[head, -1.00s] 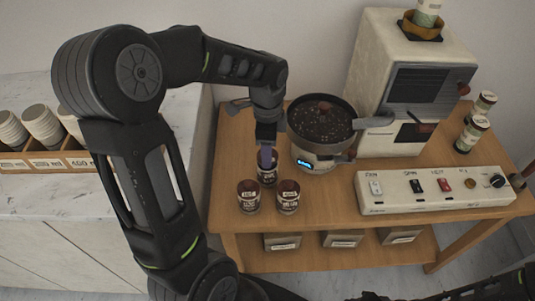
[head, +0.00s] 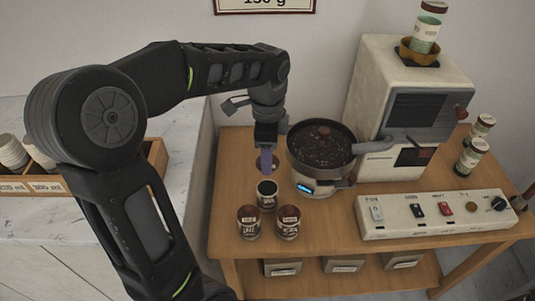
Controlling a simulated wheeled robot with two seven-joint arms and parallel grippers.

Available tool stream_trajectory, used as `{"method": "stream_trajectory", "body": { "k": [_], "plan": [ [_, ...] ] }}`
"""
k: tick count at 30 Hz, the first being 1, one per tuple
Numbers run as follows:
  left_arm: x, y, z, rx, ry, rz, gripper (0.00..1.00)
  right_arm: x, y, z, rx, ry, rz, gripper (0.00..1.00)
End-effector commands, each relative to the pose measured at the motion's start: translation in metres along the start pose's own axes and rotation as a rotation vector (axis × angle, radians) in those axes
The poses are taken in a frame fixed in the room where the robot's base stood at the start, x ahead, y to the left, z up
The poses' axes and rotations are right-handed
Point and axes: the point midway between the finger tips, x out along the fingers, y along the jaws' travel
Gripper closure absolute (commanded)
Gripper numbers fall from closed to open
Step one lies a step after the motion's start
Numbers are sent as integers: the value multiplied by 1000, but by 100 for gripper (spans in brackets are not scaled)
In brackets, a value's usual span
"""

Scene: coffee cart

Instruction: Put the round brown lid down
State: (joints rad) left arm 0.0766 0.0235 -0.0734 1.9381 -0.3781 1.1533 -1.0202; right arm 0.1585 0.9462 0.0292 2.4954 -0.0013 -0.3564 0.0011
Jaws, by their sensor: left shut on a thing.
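My left gripper (head: 267,163) is shut on the round brown lid (head: 258,164), with the finger hiding the lid's middle. It holds the lid up behind an open jar (head: 267,194), which shows a dark top. I cannot tell the exact gap between the lid and the cart top. Two more jars, a left one (head: 249,222) and a right one (head: 288,223), stand in front with brown lids on. My right gripper is not in view.
A round pot of dark beans (head: 322,150) stands on a scale just right of my gripper. The grinder machine (head: 375,75) and a switch panel (head: 437,212) take up the right side. The wooden cart top (head: 232,180) is bare at the left.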

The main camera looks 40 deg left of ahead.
Motion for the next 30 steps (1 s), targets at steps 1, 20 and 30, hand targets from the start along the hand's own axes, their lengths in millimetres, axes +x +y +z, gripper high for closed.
{"method": "stream_trajectory", "body": {
  "k": [1, 20, 30],
  "plan": [
    [0, 0, 0, 0, 0, 0, 88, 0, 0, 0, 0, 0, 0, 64],
    [84, 0, 99, -284, -8, 10, 88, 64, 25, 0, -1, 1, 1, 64],
    [83, -1, 97, -297, 0, 0, 88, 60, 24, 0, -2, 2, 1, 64]
  ]
}}
